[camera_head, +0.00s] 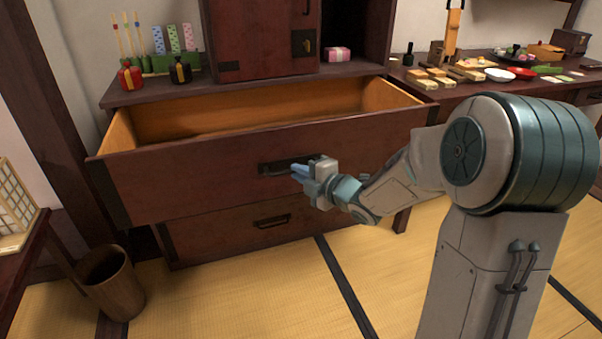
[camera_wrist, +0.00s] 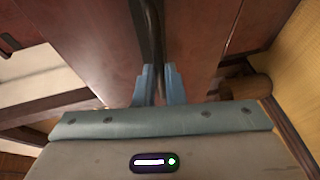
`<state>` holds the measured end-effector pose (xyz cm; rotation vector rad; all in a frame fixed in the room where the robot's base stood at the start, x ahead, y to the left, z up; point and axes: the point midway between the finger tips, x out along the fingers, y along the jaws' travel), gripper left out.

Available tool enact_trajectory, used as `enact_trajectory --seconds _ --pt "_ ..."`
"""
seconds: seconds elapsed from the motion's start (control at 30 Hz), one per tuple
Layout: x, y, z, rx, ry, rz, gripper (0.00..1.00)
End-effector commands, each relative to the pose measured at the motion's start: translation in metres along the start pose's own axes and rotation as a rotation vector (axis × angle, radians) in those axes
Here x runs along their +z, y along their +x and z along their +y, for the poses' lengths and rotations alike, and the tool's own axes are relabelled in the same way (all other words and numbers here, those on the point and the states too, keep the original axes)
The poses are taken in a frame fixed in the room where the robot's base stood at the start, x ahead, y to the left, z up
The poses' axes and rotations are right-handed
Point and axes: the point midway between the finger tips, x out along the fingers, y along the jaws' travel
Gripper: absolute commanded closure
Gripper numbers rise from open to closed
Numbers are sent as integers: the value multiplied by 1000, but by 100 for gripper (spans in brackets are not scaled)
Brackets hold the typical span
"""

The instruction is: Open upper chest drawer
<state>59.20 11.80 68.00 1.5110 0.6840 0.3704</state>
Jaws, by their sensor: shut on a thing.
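The upper chest drawer (camera_head: 200,178) stands pulled out from the dark red wooden chest in the head view, its light wood inside showing and looking empty where visible. Its black handle (camera_head: 277,167) is at the middle of the front. My gripper (camera_head: 298,171) is at the right part of this handle, with its blue fingers shut on it. In the wrist view, the handle (camera_wrist: 150,35) runs down between the two blue fingertips (camera_wrist: 155,78). The lower drawer (camera_head: 228,229) below is shut, with its own black handle (camera_head: 272,221).
Bottles (camera_head: 131,77) and colourful items stand on the chest top, beside a cabinet (camera_head: 262,38). A side table (camera_head: 475,95) with food and dishes is at the right. A brown bin (camera_head: 111,281) stands on the tatami at lower left. Floor in front of the chest is clear.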

Motion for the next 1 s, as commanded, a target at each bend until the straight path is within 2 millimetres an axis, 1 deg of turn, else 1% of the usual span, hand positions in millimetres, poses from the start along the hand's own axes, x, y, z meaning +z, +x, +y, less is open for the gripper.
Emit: enact_trajectory --seconds 0.07,0.1,0.17,0.43,0.57,0.67,1.0 --pt "2 0 0 0 1 -4 100" --pt "2 0 0 0 1 -4 85" --pt "2 0 0 0 1 -4 68" --pt "1 0 0 0 0 -1 68" --pt "1 -8 1 -1 0 -3 68" --pt "2 -23 2 -1 0 -5 68" --pt "2 -100 3 0 2 -8 68"
